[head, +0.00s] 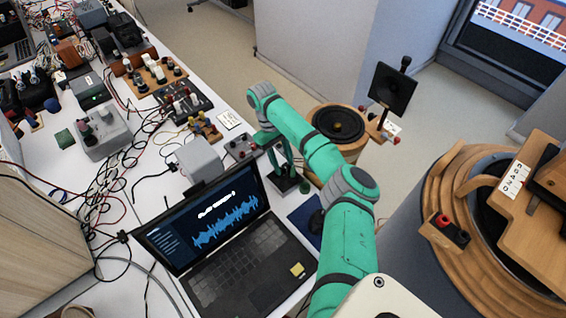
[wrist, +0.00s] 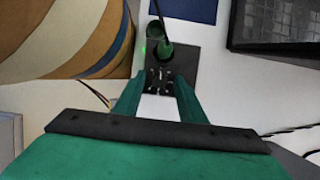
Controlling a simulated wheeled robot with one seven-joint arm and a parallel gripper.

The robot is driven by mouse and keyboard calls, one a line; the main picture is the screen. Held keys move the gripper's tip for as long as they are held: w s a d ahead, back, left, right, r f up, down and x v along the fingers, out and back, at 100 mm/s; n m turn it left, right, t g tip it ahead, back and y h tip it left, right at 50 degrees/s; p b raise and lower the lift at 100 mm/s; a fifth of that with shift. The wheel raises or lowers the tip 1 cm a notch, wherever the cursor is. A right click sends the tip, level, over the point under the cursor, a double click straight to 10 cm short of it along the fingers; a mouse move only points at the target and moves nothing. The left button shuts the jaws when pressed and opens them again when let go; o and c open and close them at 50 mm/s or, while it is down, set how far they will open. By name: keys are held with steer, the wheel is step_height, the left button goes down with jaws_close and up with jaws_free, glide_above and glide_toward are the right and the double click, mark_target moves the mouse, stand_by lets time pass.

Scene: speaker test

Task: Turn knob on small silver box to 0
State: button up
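My gripper (head: 283,155) points down over a small dark-topped box (head: 286,184) to the right of the laptop's screen. In the wrist view its two green fingers (wrist: 160,80) are apart, with nothing seen held between them. The box's dark top (wrist: 184,60) shows pale marks near the fingertips and green round parts (wrist: 156,44) beyond them. I cannot tell whether the fingers touch the box, nor read any dial setting. A small grey box (head: 240,147) with a few small controls stands just left of my gripper. I cannot tell which box is the silver one.
An open laptop (head: 240,270) stands in front of the boxes. A larger grey box (head: 200,160) and tangled cables lie left. A wooden round speaker (head: 345,145) is close on the right. A blue mat (head: 306,222) lies near the table edge.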

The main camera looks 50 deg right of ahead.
steer(key=shift+f, duration=0.1)
jaws_close()
steer(key=shift+n, duration=0.3)
steer(key=shift+a+n+h, duration=0.15)
steer(key=shift+n+h, duration=0.45)
steer(key=shift+n, duration=0.75)
steer(key=shift+a+n+h, duration=0.1)
steer(key=shift+n+h, duration=0.5)
steer(key=shift+n, duration=0.75)
jaws_free()
